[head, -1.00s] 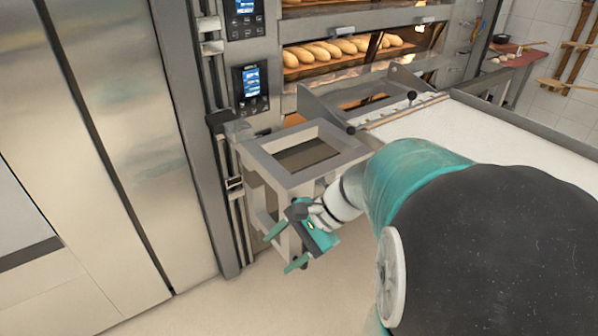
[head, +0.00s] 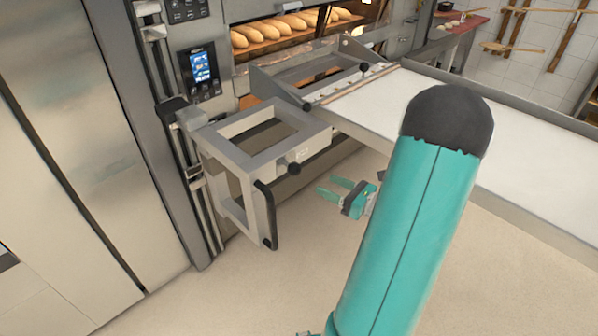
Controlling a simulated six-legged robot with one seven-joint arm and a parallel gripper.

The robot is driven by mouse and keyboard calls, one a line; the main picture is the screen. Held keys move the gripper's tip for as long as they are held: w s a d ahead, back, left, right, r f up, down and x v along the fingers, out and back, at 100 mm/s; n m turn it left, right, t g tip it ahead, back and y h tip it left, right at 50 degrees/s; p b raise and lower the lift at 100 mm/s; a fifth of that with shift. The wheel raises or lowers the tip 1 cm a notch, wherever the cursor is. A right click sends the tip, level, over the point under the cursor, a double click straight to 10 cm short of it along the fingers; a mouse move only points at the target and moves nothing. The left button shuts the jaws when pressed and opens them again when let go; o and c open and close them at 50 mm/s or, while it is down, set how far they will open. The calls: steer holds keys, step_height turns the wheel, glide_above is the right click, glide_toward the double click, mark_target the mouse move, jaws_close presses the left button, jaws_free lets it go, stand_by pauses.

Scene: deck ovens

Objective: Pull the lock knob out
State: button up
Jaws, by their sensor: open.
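A black round knob (head: 293,169), which looks like the lock knob, sticks out from the front right of a grey metal frame carriage (head: 216,161). A black upright bar handle (head: 266,214) is on the same carriage, just below and left of the knob. My gripper (head: 326,187) is open, with teal fingers pointing left toward the carriage. It is empty and a little right of and below the knob, apart from it. My arm covers part of the floor and loader edge to the right.
A loader with a white belt (head: 430,110) extends to the right, with black knobs (head: 365,67) on its near end. The deck oven holds several loaves (head: 290,28). A control panel (head: 200,66) is at left. The floor (head: 240,290) in front is clear.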

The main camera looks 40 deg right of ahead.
mark_target(299, 172)
steer(key=x, duration=1)
steer(key=shift+w+a, duration=0.1)
steer(key=shift+w, duration=0.15)
jaws_close()
steer(key=shift+a+v, duration=0.25)
steer(key=shift+v, duration=0.95)
steer(key=shift+s+f, duration=0.1)
steer(key=shift+c, duration=1.3)
jaws_free()
steer(key=shift+o, duration=1.3)
steer(key=shift+s, duration=0.2)
steer(key=shift+w, duration=0.25)
steer(key=v, duration=1.4)
